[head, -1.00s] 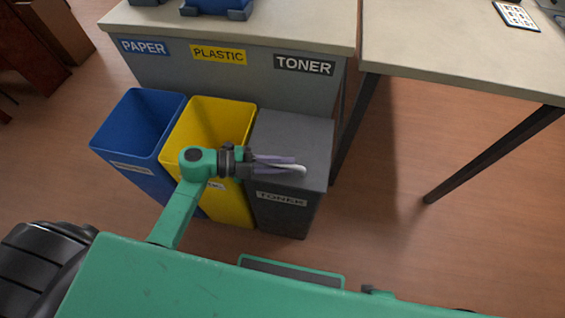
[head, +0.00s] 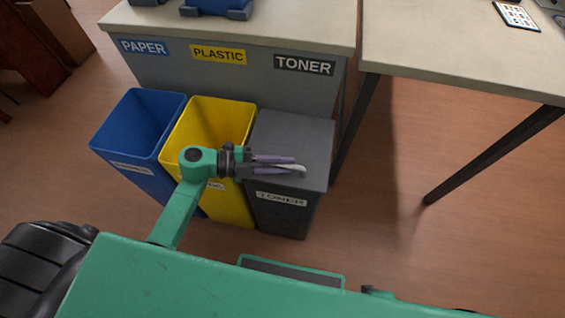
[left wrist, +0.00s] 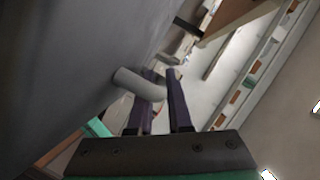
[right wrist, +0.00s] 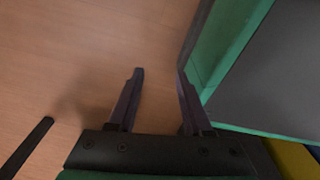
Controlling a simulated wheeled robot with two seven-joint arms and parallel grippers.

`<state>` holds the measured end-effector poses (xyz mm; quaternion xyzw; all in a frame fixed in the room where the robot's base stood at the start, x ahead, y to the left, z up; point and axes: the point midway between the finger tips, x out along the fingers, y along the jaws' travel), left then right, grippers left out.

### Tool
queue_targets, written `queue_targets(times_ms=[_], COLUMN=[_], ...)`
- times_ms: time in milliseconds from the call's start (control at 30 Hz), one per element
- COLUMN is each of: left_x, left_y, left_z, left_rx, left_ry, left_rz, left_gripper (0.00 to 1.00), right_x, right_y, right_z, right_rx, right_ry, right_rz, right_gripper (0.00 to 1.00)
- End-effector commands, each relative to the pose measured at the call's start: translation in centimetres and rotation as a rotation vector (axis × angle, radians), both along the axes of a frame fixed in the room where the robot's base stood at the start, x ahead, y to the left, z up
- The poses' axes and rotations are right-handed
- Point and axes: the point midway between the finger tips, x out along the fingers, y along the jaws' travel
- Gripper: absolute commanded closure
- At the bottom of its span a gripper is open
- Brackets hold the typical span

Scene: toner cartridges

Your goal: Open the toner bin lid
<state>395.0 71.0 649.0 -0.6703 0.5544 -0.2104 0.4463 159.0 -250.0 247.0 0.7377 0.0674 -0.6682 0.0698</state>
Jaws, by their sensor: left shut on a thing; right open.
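The toner bin (head: 285,215) is the dark grey bin at the right of a row of three, with a TONER label on its front. Its grey lid (head: 300,130) lies over the top and looks shut or nearly so; I cannot tell whether there is a small gap. My left gripper (head: 299,165) is above the lid's front part, shut on the pale lid handle (head: 290,168). In the left wrist view the handle (left wrist: 138,84) sticks out from the grey lid face between the purple fingers (left wrist: 161,84). My right gripper (right wrist: 160,76) is open and empty over the floor.
A yellow bin (head: 225,120) and a blue bin (head: 140,115), both open-topped, stand left of the toner bin. A counter (head: 240,25) with PAPER, PLASTIC and TONER signs is behind. A table (head: 460,50) with dark legs is at the right. Floor (head: 400,250) at the lower right is clear.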

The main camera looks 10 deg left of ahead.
Motion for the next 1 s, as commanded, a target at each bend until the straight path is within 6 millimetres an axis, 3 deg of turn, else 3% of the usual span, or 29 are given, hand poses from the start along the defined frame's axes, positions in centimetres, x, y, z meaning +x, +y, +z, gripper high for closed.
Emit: queue_targets(times_ms=[333,600,867,1000], left_x=[0.0,0.3,1.2,2.2], left_y=[0.1,0.1,0.2,0.2], left_z=[0.2,1.9,4.8,7.1], left_rx=[0.002,0.004,0.005,0.005], left_ry=[0.007,0.061,0.181,0.287], left_rz=[0.001,0.002,0.003,0.003], left_gripper=[1.00,1.00,1.00,1.00], right_x=[0.0,-4.9,-4.6,-4.6], right_y=[0.0,-0.9,-0.9,-0.9], right_z=[0.3,0.6,4.9,8.0], right_rx=[0.001,-0.004,-0.003,-0.003], right_ry=[-0.006,0.014,0.007,0.007], right_rz=[0.001,0.021,0.021,0.021], right_gripper=[0.50,0.50,0.50,0.50])
